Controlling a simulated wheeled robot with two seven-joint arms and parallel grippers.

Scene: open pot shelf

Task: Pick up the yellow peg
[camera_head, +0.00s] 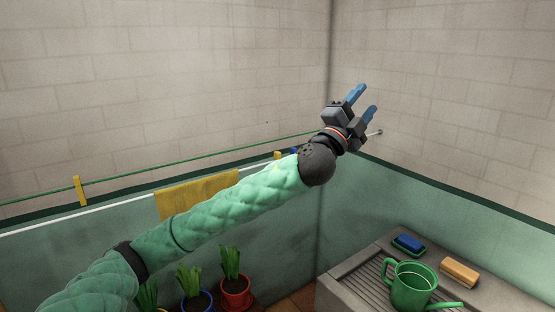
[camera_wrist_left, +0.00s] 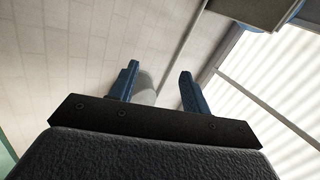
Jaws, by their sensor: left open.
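A yellow peg (camera_head: 80,190) is clipped upright on the green line at the left in the head view. A second, smaller-looking yellow peg (camera_head: 277,155) shows on the line just above my left forearm, its lower part hidden. My left gripper (camera_head: 364,103) is open and empty, raised by the wall corner, above and to the right of both pegs and apart from them. In the left wrist view its blue fingers (camera_wrist_left: 158,72) are spread with nothing between them, and no peg shows there. My right gripper is not in view.
The green line (camera_head: 180,155) runs along the wall above a yellow cloth (camera_head: 190,196). Potted plants (camera_head: 235,285) stand below my left arm. A grey counter (camera_head: 345,283) at lower right holds a green watering can (camera_head: 408,287), a blue sponge (camera_head: 409,242) and a tan block (camera_head: 459,272).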

